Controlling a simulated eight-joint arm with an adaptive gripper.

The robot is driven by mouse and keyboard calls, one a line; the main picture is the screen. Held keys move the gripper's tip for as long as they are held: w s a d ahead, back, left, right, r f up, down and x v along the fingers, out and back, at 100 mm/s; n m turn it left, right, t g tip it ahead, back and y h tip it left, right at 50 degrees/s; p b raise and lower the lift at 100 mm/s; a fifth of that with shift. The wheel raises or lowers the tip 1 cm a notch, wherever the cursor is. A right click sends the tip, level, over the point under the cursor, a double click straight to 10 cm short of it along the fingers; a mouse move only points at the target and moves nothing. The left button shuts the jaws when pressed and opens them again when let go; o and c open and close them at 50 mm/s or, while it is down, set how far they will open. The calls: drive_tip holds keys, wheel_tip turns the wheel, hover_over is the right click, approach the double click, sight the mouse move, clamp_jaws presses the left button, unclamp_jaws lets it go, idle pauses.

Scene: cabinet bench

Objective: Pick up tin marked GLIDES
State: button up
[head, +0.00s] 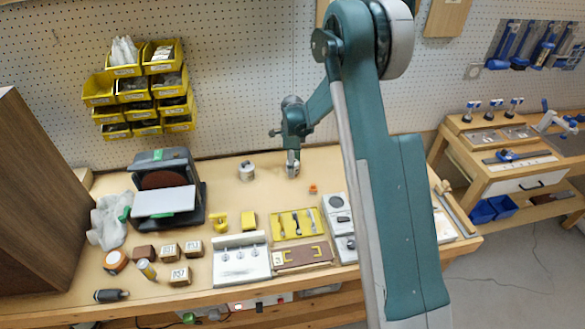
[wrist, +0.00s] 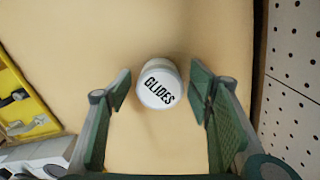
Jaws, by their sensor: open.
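The tin marked GLIDES (wrist: 160,84) shows in the wrist view as a small round tin, its white lid lettered in black. It stands upright on the bench top. My gripper (wrist: 161,76) is open, with one finger to each side of the tin in that view and a visible gap on both sides. In the head view my gripper (head: 292,172) points down over the back middle of the bench. A pale round tin (head: 247,171) stands left of it there; its marking is too small to read.
A yellow tray with tools (head: 300,223) lies in front of my gripper, and shows at the wrist view's left edge (wrist: 12,88). A small orange object (head: 313,188) is nearby. The pegboard wall (wrist: 295,65) rises behind. A sander (head: 165,200) stands at the left.

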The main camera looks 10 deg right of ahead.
idle(0.4)
drive_tip(key=c, duration=1)
drive_tip(key=shift+r, duration=0.1)
drive_tip(key=shift+c, duration=0.2)
drive_tip(key=shift+r+p, duration=0.4)
drive_tip(key=shift+r, duration=4.5)
